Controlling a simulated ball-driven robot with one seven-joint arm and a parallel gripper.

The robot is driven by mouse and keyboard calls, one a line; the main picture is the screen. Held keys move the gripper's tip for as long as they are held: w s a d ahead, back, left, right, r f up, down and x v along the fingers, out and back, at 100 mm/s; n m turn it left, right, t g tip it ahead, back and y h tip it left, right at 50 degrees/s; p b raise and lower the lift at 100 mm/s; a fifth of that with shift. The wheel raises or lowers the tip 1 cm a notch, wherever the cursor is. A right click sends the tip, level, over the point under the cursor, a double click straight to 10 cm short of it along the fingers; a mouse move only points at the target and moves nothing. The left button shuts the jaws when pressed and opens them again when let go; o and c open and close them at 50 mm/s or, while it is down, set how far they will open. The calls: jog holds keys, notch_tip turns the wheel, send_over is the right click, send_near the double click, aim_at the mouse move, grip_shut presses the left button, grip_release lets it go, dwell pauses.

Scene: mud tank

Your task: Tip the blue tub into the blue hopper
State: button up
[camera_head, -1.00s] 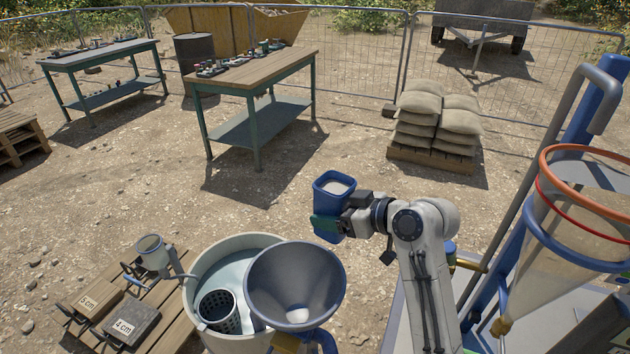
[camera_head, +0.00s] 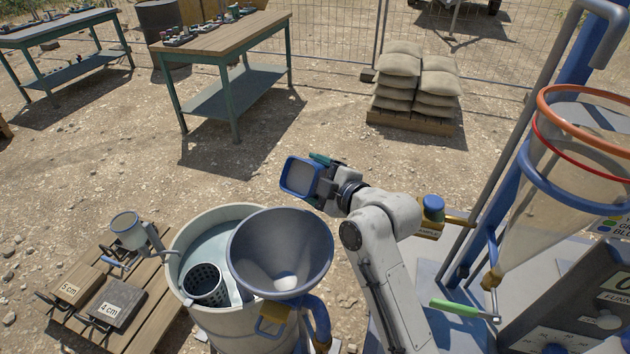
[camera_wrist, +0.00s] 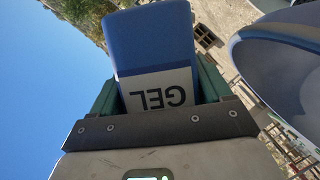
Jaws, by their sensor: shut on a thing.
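The blue tub (camera_head: 300,178) is held above and beyond the blue hopper, tilted with its square mouth turned towards the head camera. Its inside looks grey; I cannot tell how much it holds. In the wrist view the tub (camera_wrist: 152,38) shows a white label reading GEL, upside down. My gripper (camera_head: 319,166) is shut on the tub, with green fingers on either side in the wrist view. The blue hopper (camera_head: 255,247) is a wide grey-blue funnel with a pale patch at its bottom. The tub is apart from its rim. The hopper also shows at right in the wrist view (camera_wrist: 265,65).
A white tank (camera_head: 205,318) with a dark perforated basket (camera_head: 204,284) stands under the hopper. A pallet (camera_head: 150,310) with labelled cases and a cup is at left. A clear cone (camera_head: 545,215) with coloured rings stands at right. Open ground lies behind the tub.

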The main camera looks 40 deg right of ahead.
aim_at(305, 196)
jog(key=n+b, duration=0.1)
jog(key=n+t+b, duration=0.1)
jog(key=b, duration=0.1)
jog(key=shift+s+a+f+h, duration=0.15)
jog(key=shift+a+f+h, duration=0.1)
jog(key=shift+a+h, duration=0.15)
jog(key=n+b, duration=0.1)
jog(key=b, duration=0.1)
jog(key=a+n+t+b, duration=0.1)
jog(key=n+b, duration=0.1)
jog(key=s+a+n+b, duration=0.1)
jog(key=b, duration=0.1)
jog(key=shift+a+r+t+b, duration=0.1)
jog(key=shift+r+t+b, duration=0.25)
jog(key=shift+t, duration=0.05)
jog(key=n+b, duration=0.1)
jog(key=a+n+b, duration=0.1)
jog(key=shift+s+a+r+t+b, duration=0.15)
jog(key=shift+s+r+t+b, duration=0.15)
jog(key=shift+r+t, duration=0.1)
jog(key=shift+s+a+r+n+t+b, duration=0.2)
jog(key=shift+a+r+n+b, duration=0.25)
jog(key=shift+n, duration=0.3)
jog(key=shift+s+a+r+n+t+b, duration=0.15)
jog(key=shift+a+n+t+b, duration=0.1)
jog(key=shift+n+b, duration=0.4)
jog(key=shift+w, duration=0.1)
jog(key=shift+f, duration=0.1)
